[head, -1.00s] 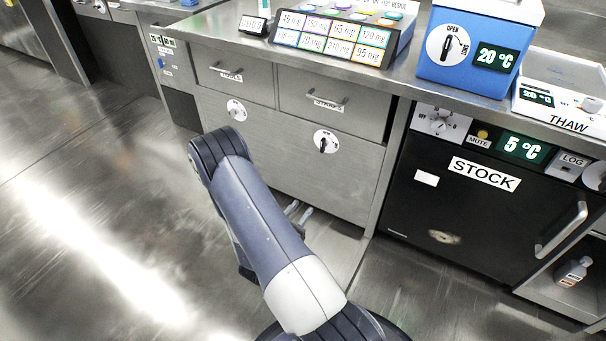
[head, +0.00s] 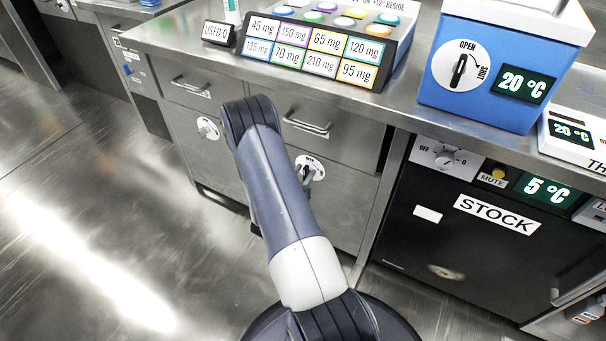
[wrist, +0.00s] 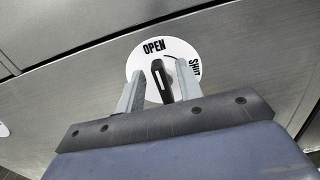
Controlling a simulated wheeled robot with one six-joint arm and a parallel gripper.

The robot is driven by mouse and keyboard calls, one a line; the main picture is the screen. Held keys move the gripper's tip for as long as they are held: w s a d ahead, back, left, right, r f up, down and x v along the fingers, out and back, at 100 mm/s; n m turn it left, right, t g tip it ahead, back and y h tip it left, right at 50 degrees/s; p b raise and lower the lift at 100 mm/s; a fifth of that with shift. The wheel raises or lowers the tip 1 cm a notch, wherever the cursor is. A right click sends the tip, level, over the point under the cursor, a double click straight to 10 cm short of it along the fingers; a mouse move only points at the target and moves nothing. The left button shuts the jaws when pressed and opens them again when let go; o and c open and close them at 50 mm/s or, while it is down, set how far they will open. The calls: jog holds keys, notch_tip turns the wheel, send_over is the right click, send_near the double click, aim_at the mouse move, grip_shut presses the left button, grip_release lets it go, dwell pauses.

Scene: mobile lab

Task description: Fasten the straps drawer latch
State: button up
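The straps drawer latch is a round white dial (head: 316,163) with a black lever, below the right-hand drawer (head: 338,137); my arm partly covers it in the head view. In the wrist view the dial (wrist: 141,62) reads OPEN at the top and SHUT at the right. Its black lever (wrist: 163,84) is near upright, with its upper end near OPEN. My gripper (wrist: 160,88) is open in front of the dial. Its fingers stand on either side of the lever, with gaps visible. Whether the fingers reach lever depth is hard to tell.
A second dial (head: 208,128) sits below the left drawer. The drawers look closed. A counter above holds a labelled dose rack (head: 318,55) and a blue 20 °C box (head: 432,92). A black STOCK cabinet (head: 450,260) stands to the right. The floor at left is clear.

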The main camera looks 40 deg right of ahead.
grip_shut()
jog(key=shift+f+m+b, duration=0.1)
jog(key=shift+m+b, duration=0.3)
jog(key=shift+b, duration=0.1)
jog(key=m+b, duration=0.4)
jog(key=shift+s+d+f, duration=0.15)
jog(key=shift+s+f, duration=0.1)
jog(key=shift+s, duration=0.1)
jog(key=m+b, duration=0.2)
jog(key=m, duration=0.2)
jog(key=m+b, duration=0.3)
jog(key=m, duration=0.1)
jog(key=s+f+m+b, duration=0.1)
jog(key=m+b, duration=0.2)
jog(key=m, duration=0.2)
jog(key=shift+d+f, duration=0.1)
jog(key=shift+d, duration=0.05)
